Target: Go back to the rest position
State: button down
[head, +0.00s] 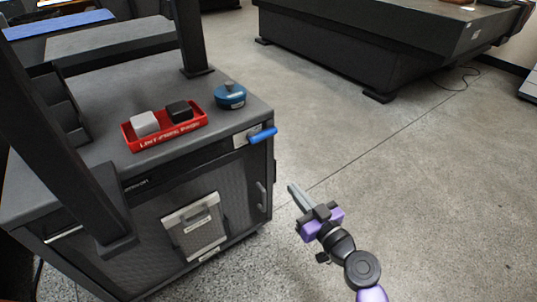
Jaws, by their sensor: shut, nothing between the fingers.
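My gripper (295,191) is shut and empty, at the end of my purple and black arm. It is in the lower middle of the head view, over the concrete floor. It is to the right of the dark machine cabinet (100,180), apart from it.
On the cabinet top are a red tray (166,136) with a light grey block (145,123) and a black block (180,110), and a round blue object (230,95). A blue handle (263,135) juts from its edge. A large dark machine (370,45) stands behind. The floor (440,190) at right is clear.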

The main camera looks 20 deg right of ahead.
jog(key=s+d+r+m+h, duration=0.1)
jog(key=s+d+m+h, duration=0.15)
jog(key=s, duration=0.45)
jog(key=s+d+m+h, duration=0.1)
jog(key=s+m+h, duration=0.2)
jog(key=s, duration=0.4)
jog(key=s+a+r+n+g+y, duration=0.1)
jog(key=s+a+r+n, duration=0.15)
jog(key=s, duration=1.05)
jog(key=s+a+r+n+g+y, duration=0.1)
jog(key=s+a+r+g, duration=0.15)
jog(key=s, duration=1.05)
notch_tip(320, 180, up, 36)
jog(key=p, duration=3.6)
jog(key=shift+s+a+f+t+p, duration=0.2)
jog(key=shift+a+f+t+p, duration=0.05)
jog(key=shift+t+p, duration=0.1)
jog(key=c, duration=2.1)
grip_release()
